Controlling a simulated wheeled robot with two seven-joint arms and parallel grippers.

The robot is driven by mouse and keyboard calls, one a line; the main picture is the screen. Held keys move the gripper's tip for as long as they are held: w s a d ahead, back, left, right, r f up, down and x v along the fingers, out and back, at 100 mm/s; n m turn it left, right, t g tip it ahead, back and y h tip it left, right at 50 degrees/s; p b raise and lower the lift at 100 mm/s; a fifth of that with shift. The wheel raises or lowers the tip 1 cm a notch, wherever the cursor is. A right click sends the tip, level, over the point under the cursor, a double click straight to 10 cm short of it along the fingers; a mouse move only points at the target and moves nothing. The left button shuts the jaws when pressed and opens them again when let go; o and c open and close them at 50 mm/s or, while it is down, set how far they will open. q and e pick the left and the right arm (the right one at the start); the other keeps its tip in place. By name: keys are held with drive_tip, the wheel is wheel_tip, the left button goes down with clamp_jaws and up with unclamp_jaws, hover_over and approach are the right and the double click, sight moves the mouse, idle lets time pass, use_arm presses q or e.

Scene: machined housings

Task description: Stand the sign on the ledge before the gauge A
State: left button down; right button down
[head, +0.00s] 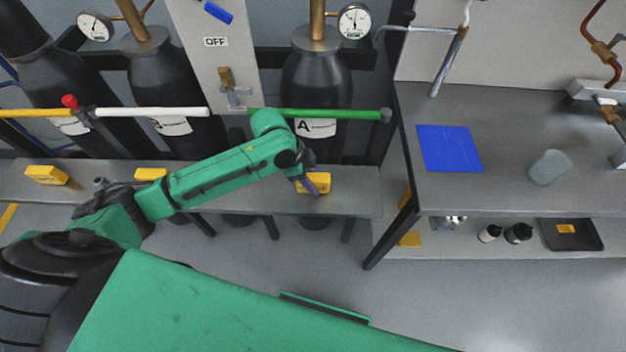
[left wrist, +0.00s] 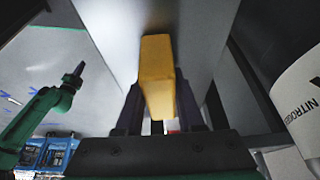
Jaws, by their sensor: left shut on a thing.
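A yellow sign (head: 320,178) is between the fingers of my left gripper (head: 310,185), at the ledge (head: 348,204) in front of the black cylinder labelled A (head: 318,82). The round gauge (head: 354,21) is at the top of that cylinder. In the left wrist view the sign (left wrist: 157,72) is a yellow block held between the dark fingers of the left gripper (left wrist: 158,112). I cannot tell whether it touches the ledge. A green arm with a dark tip (left wrist: 76,76), seemingly my right one, shows small there; its jaws cannot be made out.
Other yellow blocks (head: 46,175) and (head: 151,174) stand on the ledge to the left. A green pipe (head: 335,114) crosses cylinder A above the ledge. At right, a grey bench (head: 500,190) bears a blue mat (head: 450,148) and a translucent cup (head: 550,167).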

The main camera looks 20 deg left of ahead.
use_arm(q)
drive_tip(key=c, duration=0.5)
unclamp_jaws()
drive_tip(key=v, duration=1.2)
drive_tip(key=shift+d+r, duration=0.1)
